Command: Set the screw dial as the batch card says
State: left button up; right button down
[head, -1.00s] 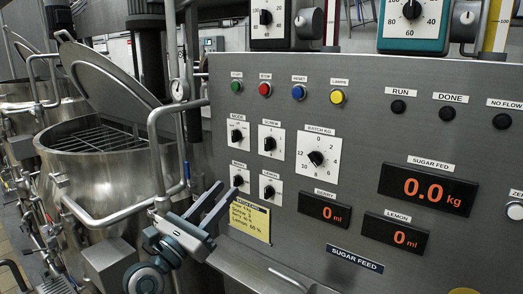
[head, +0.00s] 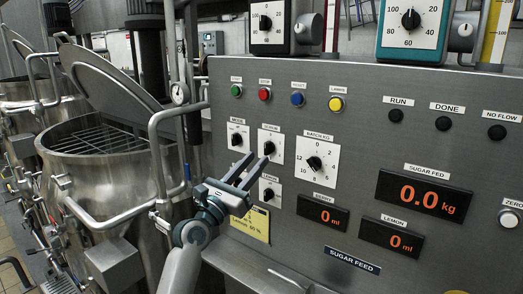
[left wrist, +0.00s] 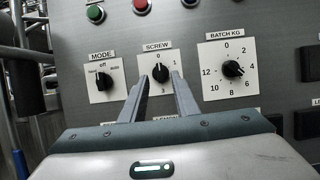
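The screw dial (head: 269,147) is a black knob on a white plate on the grey panel, partly behind my left gripper in the head view. My left gripper (head: 256,161) is open and empty, its two fingers pointing at the panel just below the knob. In the left wrist view the screw knob (left wrist: 160,72) shows between and beyond the fingertips (left wrist: 160,82), apparently untouched. A 0 is above the knob and a 1 to its right; its exact setting is hard to read. The yellow batch card (head: 251,225) is partly covered by my gripper. My right gripper is out of view.
The mode dial (head: 237,138) is left of the screw dial and the batch kg dial (head: 315,162) right. The lemon dial (head: 268,193) is close below. Coloured buttons (head: 298,99) sit above. A steel mixer (head: 100,175) with pipe rails stands left of the panel.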

aim_at(265, 150)
pick_arm(q)
jog(key=shift+p+x, duration=0.35)
jog(key=shift+x, duration=1.8)
grip_shut()
